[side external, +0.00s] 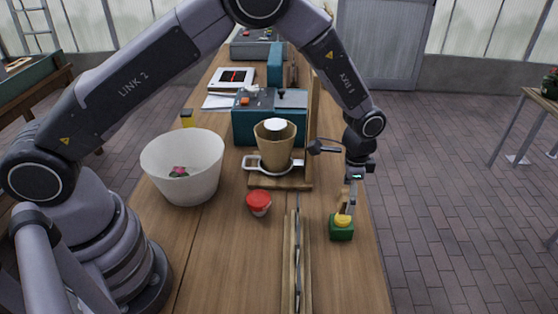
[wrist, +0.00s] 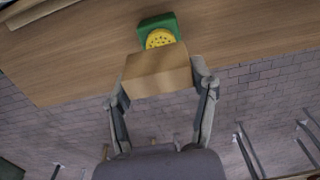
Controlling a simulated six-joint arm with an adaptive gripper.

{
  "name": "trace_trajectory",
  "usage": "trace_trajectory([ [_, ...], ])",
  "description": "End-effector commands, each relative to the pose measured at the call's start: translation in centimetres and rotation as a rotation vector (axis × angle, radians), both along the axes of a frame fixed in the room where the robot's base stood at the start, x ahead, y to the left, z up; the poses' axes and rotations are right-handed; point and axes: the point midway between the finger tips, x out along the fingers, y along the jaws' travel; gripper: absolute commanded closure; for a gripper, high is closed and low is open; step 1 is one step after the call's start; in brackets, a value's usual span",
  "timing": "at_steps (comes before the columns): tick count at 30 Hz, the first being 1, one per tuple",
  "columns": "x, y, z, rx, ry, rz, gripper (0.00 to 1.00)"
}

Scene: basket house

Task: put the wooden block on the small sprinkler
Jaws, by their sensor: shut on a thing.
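My gripper (side external: 349,203) is shut on a wooden block (wrist: 157,72), with a finger on each side of it in the wrist view (wrist: 160,90). The small sprinkler (side external: 341,232) has a green base and a yellow top, and stands near the right edge of the table. In the side view the block (side external: 343,210) shows as a small tan patch just above the yellow top; I cannot tell whether they touch. In the wrist view the block covers the near part of the sprinkler (wrist: 158,32), whose dotted yellow top shows beyond it.
A white bowl (side external: 184,160) with something small inside stands at left. A red-topped jar (side external: 258,202) stands mid-table. A wooden stand holds a tan pot (side external: 275,148) before a teal box (side external: 245,125). A narrow wooden rail (side external: 290,265) runs left of the sprinkler.

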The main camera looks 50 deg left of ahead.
Motion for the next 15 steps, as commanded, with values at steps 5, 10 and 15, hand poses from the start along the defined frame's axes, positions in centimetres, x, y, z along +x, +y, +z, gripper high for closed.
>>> trace_trajectory([
  [5,0.5,-0.2,-1.6,0.001,0.003,0.0,0.64],
  [10,0.5,-0.2,-3.7,0.001,0.002,0.0,0.64],
  [15,0.5,-0.2,-3.7,0.0,0.0,0.0,0.64],
])
